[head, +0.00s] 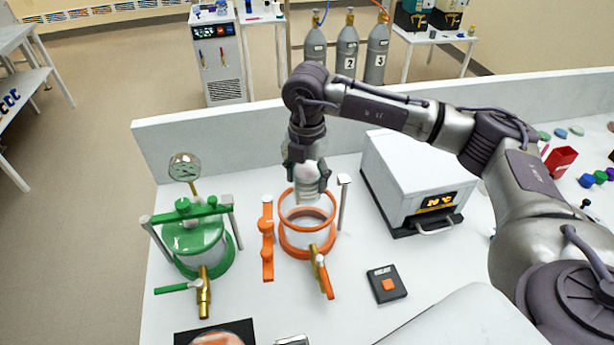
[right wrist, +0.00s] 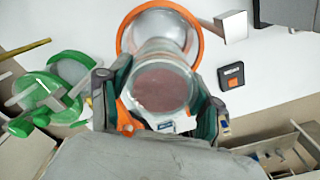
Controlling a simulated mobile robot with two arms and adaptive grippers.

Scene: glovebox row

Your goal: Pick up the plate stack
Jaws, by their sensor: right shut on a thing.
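The plate stack (head: 308,192) is a clear, pale cylinder of round dishes. It is held upright or nearly so at the mouth of the orange-ringed glass jar (head: 307,243). My right gripper (head: 306,176) points down and is shut on the stack, one finger on each side. In the right wrist view the stack's round end (right wrist: 160,92), reddish inside with a white label at its edge, sits between the fingers. The jar's orange rim (right wrist: 121,38) shows behind it. I cannot tell whether the stack's lower end is inside the jar or just above it. My left gripper is out of view.
A green-lidded jar (head: 195,240) with a brass valve stands left. A white heater (head: 405,183) with a lit display stands right of the orange jar. A black pad with an orange button (head: 387,284) lies in front. A low wall (head: 210,137) runs behind the bench.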

